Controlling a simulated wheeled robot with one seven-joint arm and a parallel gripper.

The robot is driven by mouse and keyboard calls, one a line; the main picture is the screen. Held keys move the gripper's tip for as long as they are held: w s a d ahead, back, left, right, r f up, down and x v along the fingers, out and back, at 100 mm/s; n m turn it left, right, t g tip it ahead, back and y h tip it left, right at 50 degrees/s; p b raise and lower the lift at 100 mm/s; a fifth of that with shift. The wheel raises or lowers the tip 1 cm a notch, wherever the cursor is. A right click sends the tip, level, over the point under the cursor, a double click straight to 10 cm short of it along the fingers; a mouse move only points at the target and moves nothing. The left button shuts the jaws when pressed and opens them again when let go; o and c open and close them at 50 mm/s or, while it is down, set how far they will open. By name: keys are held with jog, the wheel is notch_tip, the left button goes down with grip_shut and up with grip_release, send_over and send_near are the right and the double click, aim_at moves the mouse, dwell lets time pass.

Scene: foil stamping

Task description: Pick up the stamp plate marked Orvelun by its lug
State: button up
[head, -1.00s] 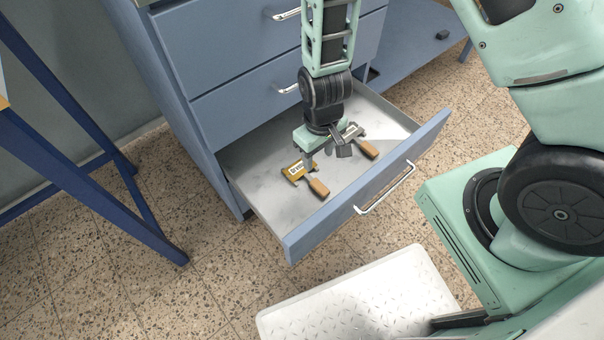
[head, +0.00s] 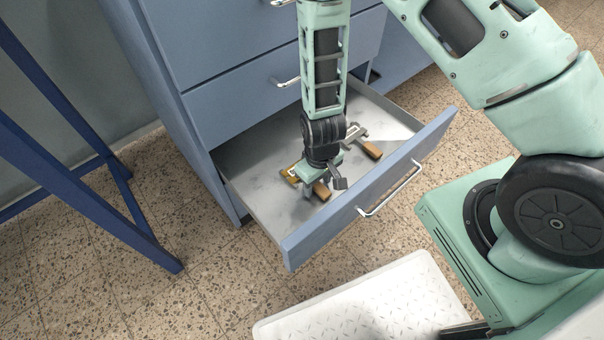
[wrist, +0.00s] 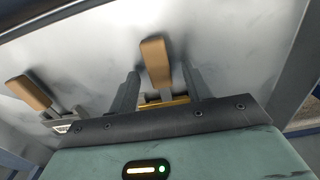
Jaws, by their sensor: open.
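Two stamp plates with wooden lugs lie in the open drawer; I cannot read their lettering, so I cannot tell which is Orvelun. The brass-coloured plate (head: 290,176) is partly hidden under my gripper (head: 324,186). Its wooden lug (head: 321,191) shows by the fingers. In the wrist view my gripper (wrist: 160,86) is open, with this lug (wrist: 155,62) in line with the gap between the fingers and the brass plate (wrist: 165,102) behind the gripper body's edge. The silver plate (head: 356,132) lies to the right, its lug (head: 371,150) clear of the fingers.
The drawer front (head: 370,190) with its bar handle (head: 390,190) stands close to my gripper. The blue cabinet (head: 235,100) rises behind. A blue table leg (head: 80,180) is at the left, and a white textured platform (head: 370,300) lies on the floor.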

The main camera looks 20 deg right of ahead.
jog(key=shift+r, duration=0.1)
jog(key=shift+c, duration=0.3)
grip_shut()
